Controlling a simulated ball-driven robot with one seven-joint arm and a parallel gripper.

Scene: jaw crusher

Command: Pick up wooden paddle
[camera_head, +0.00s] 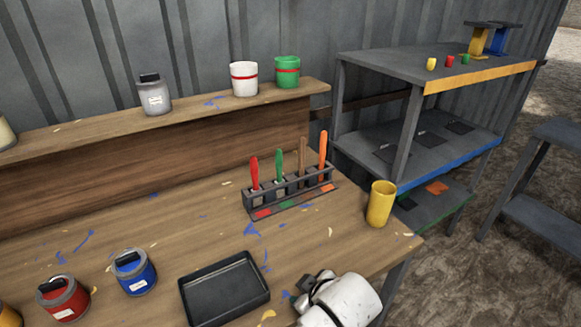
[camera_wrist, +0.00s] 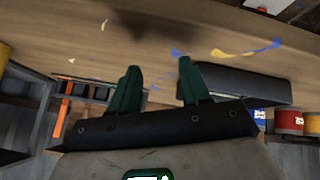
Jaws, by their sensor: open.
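The wooden paddle (camera_head: 302,150) is plain brown and stands upright in a dark rack (camera_head: 253,203) on the workbench. It stands between a green-handled tool (camera_head: 278,162) and an orange-handled tool (camera_head: 322,150); a red-handled tool (camera_head: 254,172) is at the left end. My gripper (camera_head: 296,292) is at the bench's front edge, well apart from the rack. In the wrist view my gripper's green fingers (camera_wrist: 159,82) are spread with nothing between them. The rack shows at the left there with an orange handle (camera_wrist: 66,115); I cannot clearly pick out the wooden paddle.
A black tray (camera_head: 224,290) lies left of my gripper, and a yellow cup (camera_head: 380,204) stands right of the rack. Red (camera_head: 63,299) and blue (camera_head: 134,272) paint cans stand at front left. The bench between tray and rack is clear. A metal shelf (camera_head: 385,62) stands at right.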

